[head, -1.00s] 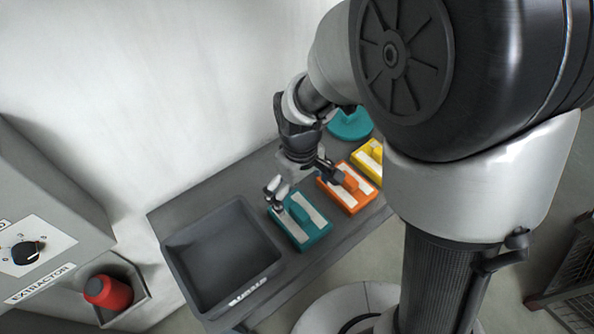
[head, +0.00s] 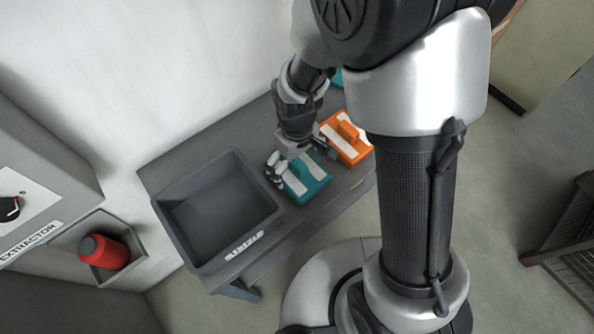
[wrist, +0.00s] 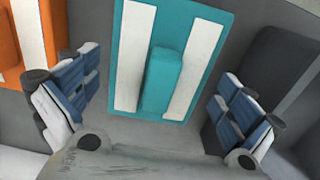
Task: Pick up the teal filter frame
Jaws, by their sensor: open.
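The teal filter frame (head: 307,180) lies flat on the grey bench, between the dark bin and the orange frame. It has two white strips and a raised teal grip block (wrist: 161,80) in its middle. My gripper (head: 300,165) is just above it, over its far part. In the wrist view my gripper (wrist: 158,100) is open, one finger on each side of the teal frame's near part, with the grip block between them. The fingers look apart from the frame; the exact height above it I cannot tell.
The orange frame (head: 347,148) lies close by on the right, near one finger. A dark grey empty bin (head: 215,205) stands on the left of the bench (head: 180,165). A red canister (head: 104,252) sits in a wall holder under the extractor panel.

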